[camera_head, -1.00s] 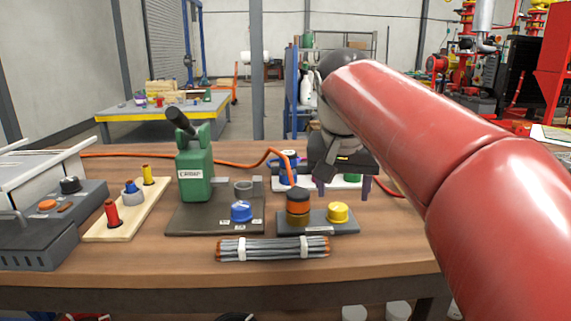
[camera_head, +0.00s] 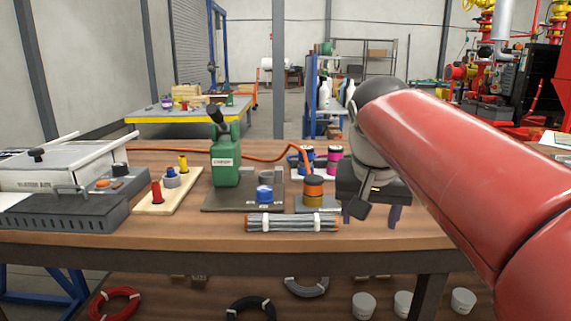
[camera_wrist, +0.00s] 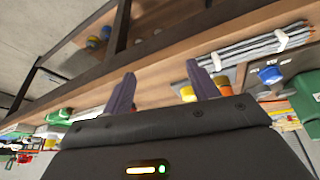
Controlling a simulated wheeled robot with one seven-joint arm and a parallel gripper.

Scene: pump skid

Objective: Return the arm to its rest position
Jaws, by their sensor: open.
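My gripper (camera_head: 371,216) is open and empty at the end of my red arm, over the right part of the wooden workbench (camera_head: 180,240). Its two purple fingers also show apart in the wrist view (camera_wrist: 160,92). Behind the fingers in that view are the bench edge and a yellow knob (camera_wrist: 188,93). In the head view the gripper is right of the small plate with the orange and brown knob (camera_head: 313,190) and hides part of that plate. Nothing touches the fingers as far as I can see.
A bundle of grey rods (camera_head: 292,222) lies near the front edge. A green pump (camera_head: 226,165) with a black handle stands on a dark plate. Coils (camera_head: 115,304) and white cups (camera_head: 405,304) are under the bench.

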